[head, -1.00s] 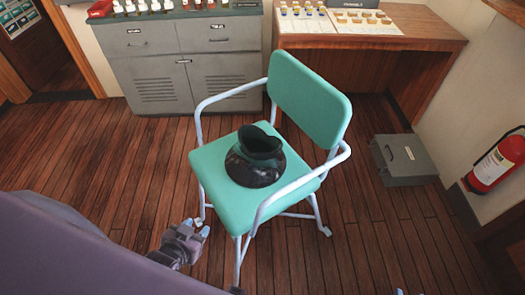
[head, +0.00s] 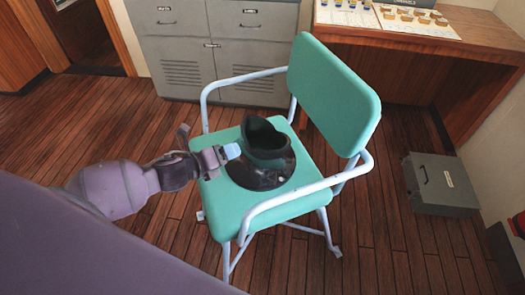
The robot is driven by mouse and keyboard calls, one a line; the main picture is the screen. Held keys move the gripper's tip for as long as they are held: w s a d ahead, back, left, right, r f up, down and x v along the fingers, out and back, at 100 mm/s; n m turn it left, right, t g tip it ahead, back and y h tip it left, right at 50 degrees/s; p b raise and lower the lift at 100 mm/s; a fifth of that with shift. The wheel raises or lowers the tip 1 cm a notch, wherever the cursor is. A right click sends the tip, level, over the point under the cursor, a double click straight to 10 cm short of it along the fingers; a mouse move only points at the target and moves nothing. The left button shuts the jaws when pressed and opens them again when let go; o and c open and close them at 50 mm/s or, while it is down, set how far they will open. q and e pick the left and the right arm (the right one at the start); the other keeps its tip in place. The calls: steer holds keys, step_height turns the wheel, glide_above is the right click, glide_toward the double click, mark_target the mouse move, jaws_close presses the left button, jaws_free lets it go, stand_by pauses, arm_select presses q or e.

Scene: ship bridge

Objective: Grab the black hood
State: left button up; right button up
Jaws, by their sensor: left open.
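The black hood (head: 264,152) stands upright on the seat of the green chair (head: 229,211), its flared base flat on the seat and its open top facing up. My left gripper (head: 231,152) is open at the hood's left side, close to its upper part. I cannot tell whether a finger touches the hood. The far finger is partly hidden. My right gripper does not show.
Pale metal armrests (head: 300,199) rise on both sides of the seat, and the backrest (head: 335,92) stands at the right. A grey case (head: 440,184) lies on the wooden floor at right. A grey cabinet (head: 205,45) and a wooden desk (head: 430,40) stand behind.

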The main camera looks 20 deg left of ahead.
mark_target(245, 121)
arm_select(q)
steer(key=w+a+r+m, duration=0.4)
steer(key=w+a+m, duration=0.1)
steer(key=m, duration=0.5)
steer(key=shift+m+g, duration=0.3)
steer(key=shift+m, duration=0.1)
steer(key=shift+b+x, duration=1.15)
steer(key=shift+x, duration=3.55)
steer(key=shift+w+d+f, duration=0.15)
steer(key=shift+w+f, duration=0.05)
steer(key=shift+w, duration=0.3)
steer(key=shift+c, duration=0.3)
steer(key=c, duration=1)
steer(key=shift+s, duration=0.1)
jaws_close()
